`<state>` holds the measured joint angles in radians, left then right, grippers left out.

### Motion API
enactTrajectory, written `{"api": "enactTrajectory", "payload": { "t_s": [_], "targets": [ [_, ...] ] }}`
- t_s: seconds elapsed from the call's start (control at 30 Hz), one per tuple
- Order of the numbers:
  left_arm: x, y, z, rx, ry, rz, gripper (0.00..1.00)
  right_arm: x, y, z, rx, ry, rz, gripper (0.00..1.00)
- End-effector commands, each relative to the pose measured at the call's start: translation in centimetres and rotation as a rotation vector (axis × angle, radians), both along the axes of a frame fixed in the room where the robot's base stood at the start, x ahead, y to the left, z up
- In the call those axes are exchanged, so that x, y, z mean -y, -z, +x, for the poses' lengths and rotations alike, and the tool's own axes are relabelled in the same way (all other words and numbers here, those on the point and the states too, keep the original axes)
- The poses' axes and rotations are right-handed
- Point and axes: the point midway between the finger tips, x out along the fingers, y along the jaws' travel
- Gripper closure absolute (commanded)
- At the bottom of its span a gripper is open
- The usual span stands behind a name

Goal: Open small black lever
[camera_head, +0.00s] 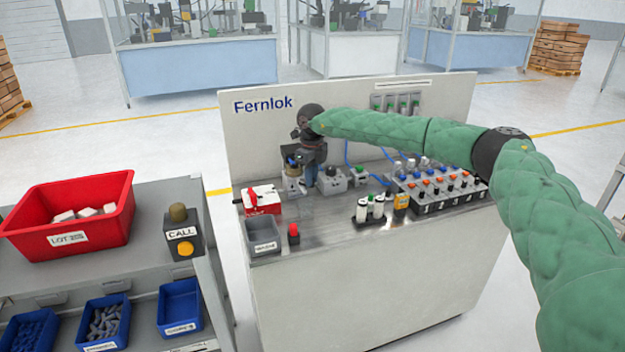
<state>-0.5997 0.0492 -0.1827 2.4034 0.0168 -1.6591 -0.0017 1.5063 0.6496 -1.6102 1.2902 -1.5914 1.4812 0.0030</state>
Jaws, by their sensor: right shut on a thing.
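My right gripper (312,182) is at the end of the green-sleeved arm that reaches in from the right. It points down at the back left of the Fernlok bench (365,310). It is shut on a small part among the fixtures there. That part looks like the small black lever, but the dark gripper hides most of it. A grey block with a dark knob (331,180) stands just right of the fingers. My left gripper is not in view.
A red-and-white box (262,200), a grey bin (262,237) and a red button (293,234) are on the bench's left. White bottles (370,208) and a rack of switches (437,188) are to the right. A shelf with a red bin (110,222) stands left.

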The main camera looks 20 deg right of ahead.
Motion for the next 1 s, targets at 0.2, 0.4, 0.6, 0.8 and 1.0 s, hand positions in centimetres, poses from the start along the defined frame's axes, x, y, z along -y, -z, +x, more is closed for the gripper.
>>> {"api": "enactTrajectory", "payload": {
  "t_s": [0.2, 0.4, 0.6, 0.8, 1.0],
  "targets": [
    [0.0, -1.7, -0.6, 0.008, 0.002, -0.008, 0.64, -0.3, 0.2, -0.3, 0.001, 0.102, 0.001, 1.0],
    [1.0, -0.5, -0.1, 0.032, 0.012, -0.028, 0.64, -0.7, 0.2, -0.6, -0.001, 0.204, 0.001, 1.0],
    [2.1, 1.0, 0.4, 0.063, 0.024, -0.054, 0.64, -1.1, 0.2, -0.8, 0.0, 0.332, 0.0, 1.0],
    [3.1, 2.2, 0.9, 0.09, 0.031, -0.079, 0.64, -1.6, 0.2, -1.0, 0.001, 0.464, 0.002, 1.0],
    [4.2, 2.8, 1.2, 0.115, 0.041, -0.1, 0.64, -2.0, 0.1, -1.1, 0.0, 0.552, 0.0, 1.0]
  ]
}}
